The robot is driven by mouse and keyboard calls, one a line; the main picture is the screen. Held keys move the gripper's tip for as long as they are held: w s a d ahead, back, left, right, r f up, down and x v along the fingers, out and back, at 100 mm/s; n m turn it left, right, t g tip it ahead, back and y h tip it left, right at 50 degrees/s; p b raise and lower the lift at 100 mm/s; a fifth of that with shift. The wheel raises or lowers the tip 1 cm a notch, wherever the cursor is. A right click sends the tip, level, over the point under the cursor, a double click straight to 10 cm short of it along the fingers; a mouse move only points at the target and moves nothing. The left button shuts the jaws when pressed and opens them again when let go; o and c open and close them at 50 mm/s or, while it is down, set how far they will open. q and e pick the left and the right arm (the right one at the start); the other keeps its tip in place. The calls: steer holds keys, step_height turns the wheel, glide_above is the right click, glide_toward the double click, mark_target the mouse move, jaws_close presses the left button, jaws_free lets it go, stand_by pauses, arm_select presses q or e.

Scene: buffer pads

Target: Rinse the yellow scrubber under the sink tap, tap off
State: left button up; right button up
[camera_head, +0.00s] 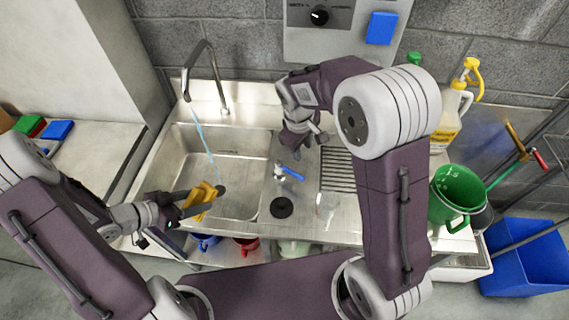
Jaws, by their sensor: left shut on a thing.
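The yellow scrubber (203,194) is held by my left gripper (207,196) over the front left of the sink basin (240,197). The gripper is shut on it, and its dark tips show beside the yellow. The tap (205,45) arches over the back left of the basin. A thin stream of water (205,140) runs down from it towards the gripper tips. I cannot tell whether it touches the scrubber. My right gripper (306,138) is over the back of the counter, right of the basin. I cannot tell whether it is open.
A blue-handled tool (290,172) and a black round piece (281,207) lie right of the basin. A green bucket (455,193) and a yellow-topped jug (452,112) stand at right. Blue and red-green pads (57,130) lie on the left counter.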

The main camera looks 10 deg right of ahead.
mark_target(295, 174)
steer(key=shift+n, duration=0.4)
steer(key=f, duration=0.4)
steer(key=a+f, duration=0.1)
steer(key=f, duration=0.4)
steer(key=w+f, duration=0.1)
steer(key=f, duration=0.3)
steer(key=shift+a+f, duration=0.2)
steer(key=shift+f, duration=0.1)
jaws_close()
stand_by(0.5)
